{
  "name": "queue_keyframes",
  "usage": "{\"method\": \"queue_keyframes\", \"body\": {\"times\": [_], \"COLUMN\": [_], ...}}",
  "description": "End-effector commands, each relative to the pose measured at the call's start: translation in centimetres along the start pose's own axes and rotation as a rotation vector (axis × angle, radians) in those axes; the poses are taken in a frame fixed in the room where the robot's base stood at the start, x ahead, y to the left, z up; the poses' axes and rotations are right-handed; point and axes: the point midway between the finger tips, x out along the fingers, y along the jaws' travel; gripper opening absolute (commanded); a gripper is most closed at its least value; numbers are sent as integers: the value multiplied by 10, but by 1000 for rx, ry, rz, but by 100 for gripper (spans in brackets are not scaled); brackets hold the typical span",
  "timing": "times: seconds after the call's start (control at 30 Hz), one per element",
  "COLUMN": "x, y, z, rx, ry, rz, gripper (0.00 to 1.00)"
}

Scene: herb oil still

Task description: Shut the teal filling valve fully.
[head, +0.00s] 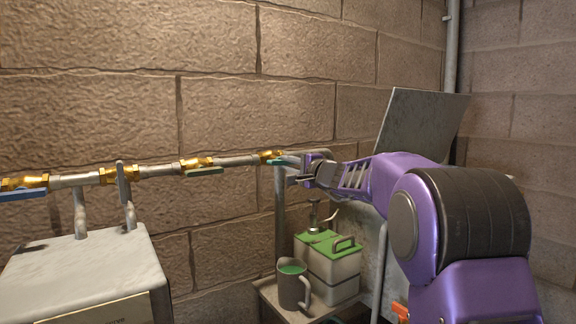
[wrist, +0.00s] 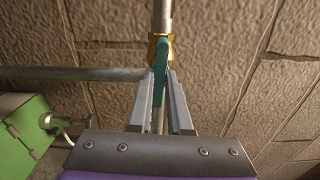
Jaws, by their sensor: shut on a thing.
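The teal filling valve has a brass body (head: 270,156) at the right end of the wall pipe in the head view. Its teal handle (wrist: 161,69) shows clearly in the wrist view, running from the brass body (wrist: 154,46) down between my fingers, roughly in line with the pipe. My gripper (wrist: 159,92) is shut on this handle, one finger on each side. In the head view my gripper (head: 296,170) is at the valve, reaching in from the right, and hides part of the handle's end.
Along the same pipe are valves with a green handle (head: 205,172), a grey upright handle (head: 122,180) and a blue handle (head: 22,195). Below my arm stand a green-topped container (head: 330,270) and a mug (head: 291,288). A grey panel (head: 418,125) leans behind my arm.

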Motion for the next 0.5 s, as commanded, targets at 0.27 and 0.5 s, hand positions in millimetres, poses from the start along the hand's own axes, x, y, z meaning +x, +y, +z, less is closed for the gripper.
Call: {"method": "queue_keyframes", "body": {"times": [0.27,0.5], "x": [0,-1], "y": [2,1], "z": [-1,-2], "rx": [188,415], "ry": [2,3], "rz": [0,-1], "gripper": [0,0]}}
